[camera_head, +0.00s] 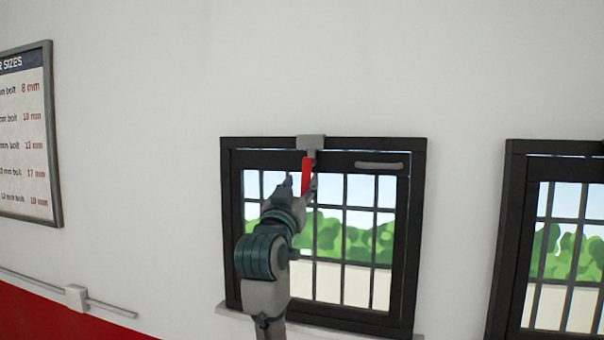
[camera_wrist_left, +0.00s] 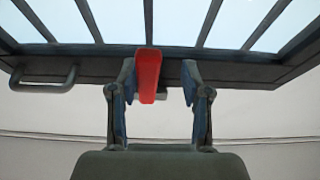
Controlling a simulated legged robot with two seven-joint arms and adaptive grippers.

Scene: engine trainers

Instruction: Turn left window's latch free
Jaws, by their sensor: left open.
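The left window (camera_head: 345,218) has a black frame with a barred pane and is in the middle of the head view. Its latch is a red lever (camera_head: 306,176) hanging down from a grey block (camera_head: 311,142) at the top of the frame. My left gripper (camera_head: 302,183) is at the latch, in front of the upper pane. In the left wrist view the red lever (camera_wrist_left: 147,75) lies between the two open fingers (camera_wrist_left: 160,80), closer to the left finger; contact with it cannot be told. My right gripper is not in view.
A grey handle bar (camera_head: 379,165) sits on the window's top rail, right of the latch; it also shows in the wrist view (camera_wrist_left: 43,86). A second window (camera_head: 515,215) is at the right. A bolt-size chart (camera_head: 28,135) hangs at the left. The wall between is bare.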

